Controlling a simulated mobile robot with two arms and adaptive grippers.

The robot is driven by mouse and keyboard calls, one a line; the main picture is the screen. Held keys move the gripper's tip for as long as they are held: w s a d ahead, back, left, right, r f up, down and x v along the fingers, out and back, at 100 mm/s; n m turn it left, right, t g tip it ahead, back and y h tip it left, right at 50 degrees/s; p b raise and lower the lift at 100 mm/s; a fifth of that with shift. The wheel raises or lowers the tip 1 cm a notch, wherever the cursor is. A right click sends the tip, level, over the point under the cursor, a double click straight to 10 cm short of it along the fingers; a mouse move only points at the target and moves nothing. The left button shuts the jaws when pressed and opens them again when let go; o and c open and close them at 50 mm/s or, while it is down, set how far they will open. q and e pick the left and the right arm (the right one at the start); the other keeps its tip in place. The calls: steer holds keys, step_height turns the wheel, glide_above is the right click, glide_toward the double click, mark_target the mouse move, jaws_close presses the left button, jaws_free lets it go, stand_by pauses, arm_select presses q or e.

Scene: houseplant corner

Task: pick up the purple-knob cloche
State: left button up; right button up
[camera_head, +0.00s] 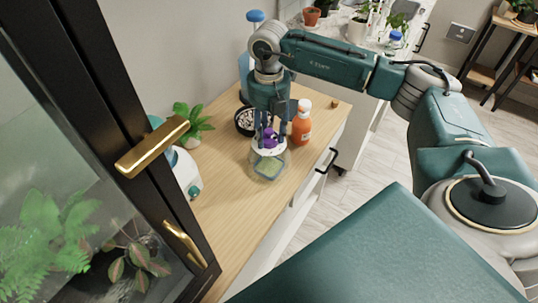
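The purple-knob cloche (268,165) is a clear glass cover with a pale top and a purple knob (269,139). It is upright over the wooden cabinet top, with something green showing through the glass. I cannot tell if its rim touches the wood. My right gripper (270,140) points down from above with its fingers around the knob. Whether the fingers press on the knob is too small to tell. My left gripper is not in view.
An orange bottle (301,124) stands close right of the gripper. A dark bowl with pale pieces (244,121) is behind it. A potted plant (190,125) and a white-and-teal device (186,172) stand left. A black-framed glass door (130,110) with gold handles fills the left. The front wood is clear.

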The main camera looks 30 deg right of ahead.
jaws_close()
steer(key=shift+w+r, duration=0.1)
steer(key=shift+r, duration=0.1)
